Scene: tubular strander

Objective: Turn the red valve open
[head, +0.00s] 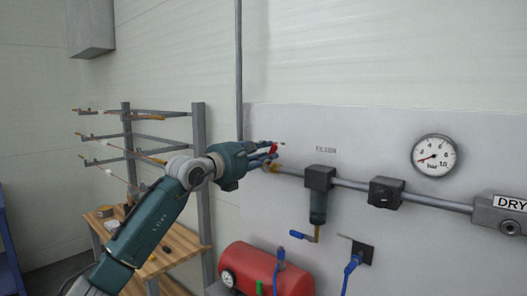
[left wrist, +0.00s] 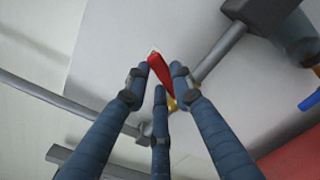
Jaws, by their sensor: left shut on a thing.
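The red valve handle (head: 274,148) shows as a small red patch between the fingers of my left gripper (head: 268,154), at the left part of the grey wall panel. In the left wrist view the handle (left wrist: 161,76) is a red lever lying between the three dark fingers of the gripper (left wrist: 158,84), which is shut on it. The brass valve body (head: 276,168) sits on the grey pipe just below the fingers; it also shows in part in the left wrist view (left wrist: 172,103). The fingers hide part of the handle and body. My right gripper is not in view.
A red tank (head: 266,270) and blue handles are below. A rack (head: 199,150) and a wooden bench (head: 160,265) stand at left.

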